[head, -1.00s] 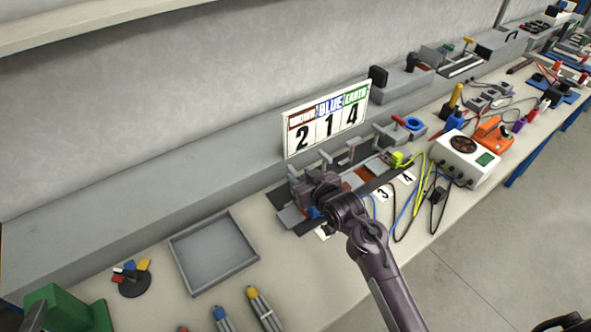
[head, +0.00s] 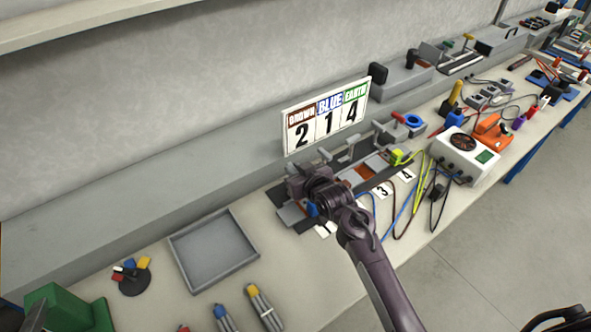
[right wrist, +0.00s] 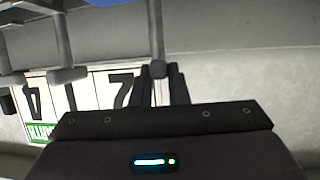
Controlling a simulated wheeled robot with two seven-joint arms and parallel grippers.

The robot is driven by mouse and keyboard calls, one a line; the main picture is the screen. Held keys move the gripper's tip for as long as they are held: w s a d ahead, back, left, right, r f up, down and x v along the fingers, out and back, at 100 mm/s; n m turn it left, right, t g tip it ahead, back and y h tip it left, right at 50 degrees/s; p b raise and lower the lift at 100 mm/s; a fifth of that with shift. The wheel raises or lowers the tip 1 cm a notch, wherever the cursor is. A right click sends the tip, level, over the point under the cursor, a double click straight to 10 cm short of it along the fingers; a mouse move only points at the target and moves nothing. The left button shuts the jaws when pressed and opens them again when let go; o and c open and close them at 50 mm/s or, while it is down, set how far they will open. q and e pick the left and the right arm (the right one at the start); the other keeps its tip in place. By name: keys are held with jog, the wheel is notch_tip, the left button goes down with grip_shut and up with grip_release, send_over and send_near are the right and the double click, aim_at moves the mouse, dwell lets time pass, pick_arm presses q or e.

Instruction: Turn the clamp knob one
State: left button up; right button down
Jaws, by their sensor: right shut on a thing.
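My right gripper (head: 297,180) is over the left end of the clamp fixture, behind the label 1 (head: 325,230). In the right wrist view its dark fingers (right wrist: 159,85) are shut on a grey clamp knob (right wrist: 158,68), taken to be knob one, at the end of a grey stem. In the head view the gripper hides this knob. Other grey clamp knobs (head: 324,154) stand in a row to its right; one shows left of the gripper in the right wrist view (right wrist: 68,75).
A sign (head: 327,116) reading 2, 1, 4 stands behind the fixture. An empty grey tray (head: 183,262) lies to the left. Coloured wires (head: 398,215) and a white meter box (head: 465,155) lie to the right. A blue piece (head: 312,209) shows beside the gripper.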

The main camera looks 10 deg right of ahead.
jog(key=shift+d+r+n+y, duration=0.1)
jog(key=shift+n+y, duration=0.6)
jog(key=shift+y, duration=0.1)
jog(key=shift+g, duration=0.3)
jog(key=c, duration=1.4)
grip_release()
jog(key=shift+v, duration=3.9)
